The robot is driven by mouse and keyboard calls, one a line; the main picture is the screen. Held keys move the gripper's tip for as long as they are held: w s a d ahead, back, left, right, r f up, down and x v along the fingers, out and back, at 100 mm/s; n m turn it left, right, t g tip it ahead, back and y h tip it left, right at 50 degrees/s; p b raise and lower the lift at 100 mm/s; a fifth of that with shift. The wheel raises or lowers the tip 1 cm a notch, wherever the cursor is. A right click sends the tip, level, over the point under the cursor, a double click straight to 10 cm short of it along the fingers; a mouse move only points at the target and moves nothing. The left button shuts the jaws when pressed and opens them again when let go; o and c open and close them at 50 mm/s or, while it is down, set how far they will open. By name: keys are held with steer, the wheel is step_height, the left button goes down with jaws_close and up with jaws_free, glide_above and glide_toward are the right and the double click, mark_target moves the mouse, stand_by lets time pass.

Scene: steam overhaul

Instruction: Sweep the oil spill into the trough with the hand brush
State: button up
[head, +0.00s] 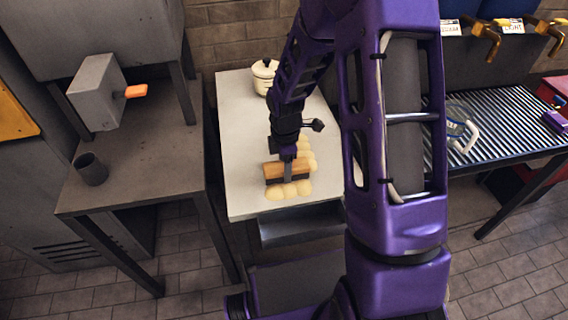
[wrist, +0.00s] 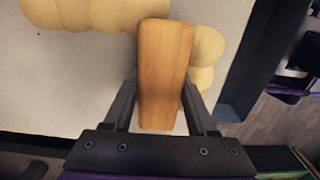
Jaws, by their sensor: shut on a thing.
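The hand brush (head: 288,172) has a wooden top and a dark lower part. It stands on the white table among the pale yellow oil spill (head: 290,190). My gripper (head: 287,160) is shut on the brush from above. In the wrist view the brush's wooden body (wrist: 165,65) lies between the two fingers (wrist: 160,115), and rounded yellow blobs of the spill (wrist: 95,14) show to its left and right. The dark grey trough (head: 300,226) is at the table's front edge, below the tabletop. My arm hides part of the tabletop.
A cream lidded pot (head: 264,76) stands at the back of the white table (head: 243,150). A dark workbench (head: 135,165) with a grey cup (head: 91,169) is on the left. A ribbed counter (head: 505,125) with a glass jug (head: 460,126) is on the right.

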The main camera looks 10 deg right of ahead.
mark_target(291, 198)
steer(key=shift+s, duration=1.6)
steer(key=shift+s, duration=0.1)
steer(key=shift+s+p, duration=0.4)
steer(key=shift+s, duration=1.6)
steer(key=shift+r, duration=0.1)
step_height(291, 198, up, 7)
steer(key=p, duration=0.6)
steer(key=shift+p, duration=0.3)
steer(key=shift+w, duration=0.15)
